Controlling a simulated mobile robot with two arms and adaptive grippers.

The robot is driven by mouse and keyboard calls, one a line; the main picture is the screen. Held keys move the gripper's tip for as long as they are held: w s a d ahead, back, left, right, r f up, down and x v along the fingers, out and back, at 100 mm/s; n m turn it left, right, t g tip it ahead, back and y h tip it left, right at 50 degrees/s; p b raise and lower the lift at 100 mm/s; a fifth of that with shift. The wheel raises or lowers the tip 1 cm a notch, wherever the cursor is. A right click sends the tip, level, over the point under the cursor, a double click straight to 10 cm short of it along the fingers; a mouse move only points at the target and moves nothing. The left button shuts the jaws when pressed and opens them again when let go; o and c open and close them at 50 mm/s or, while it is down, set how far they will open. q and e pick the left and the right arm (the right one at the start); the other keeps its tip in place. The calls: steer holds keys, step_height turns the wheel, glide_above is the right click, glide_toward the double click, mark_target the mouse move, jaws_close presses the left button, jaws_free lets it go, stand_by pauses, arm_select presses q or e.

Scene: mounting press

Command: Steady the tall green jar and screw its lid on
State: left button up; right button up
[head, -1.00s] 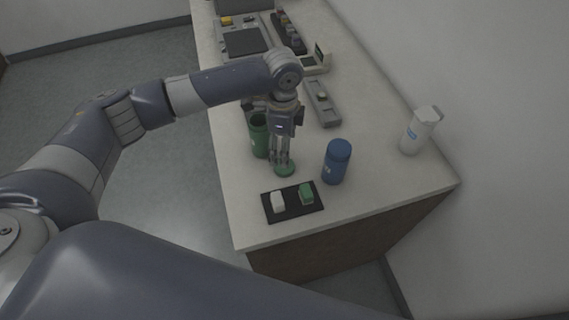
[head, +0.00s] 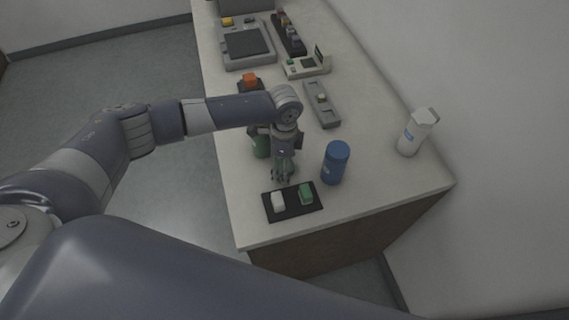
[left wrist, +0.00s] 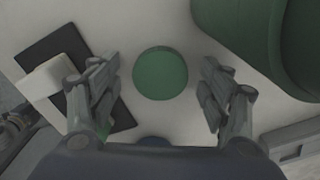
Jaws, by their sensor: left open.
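The tall green jar (head: 261,147) stands on the counter, partly hidden behind my left arm. In the left wrist view the jar (left wrist: 240,28) fills the upper right. The round green lid (left wrist: 160,73) lies flat on the counter beside the jar, apart from it. My left gripper (head: 281,178) points down over the lid and hides most of it in the head view. In the left wrist view the left gripper (left wrist: 160,85) is open, with a finger on each side of the lid and gaps between. My right gripper is not in view.
A black mat (head: 292,213) with a white block (head: 278,201) and a green block (head: 306,194) lies near the front edge. A blue jar (head: 335,162) stands right of the gripper. A white bottle (head: 417,131) stands farther right. Grey devices (head: 246,45) occupy the back.

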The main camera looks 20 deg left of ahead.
mark_target(262, 137)
arm_select(q)
steer(key=c, duration=0.9)
steer(key=shift+r+b, duration=1.15)
steer(key=shift+r, duration=3.85)
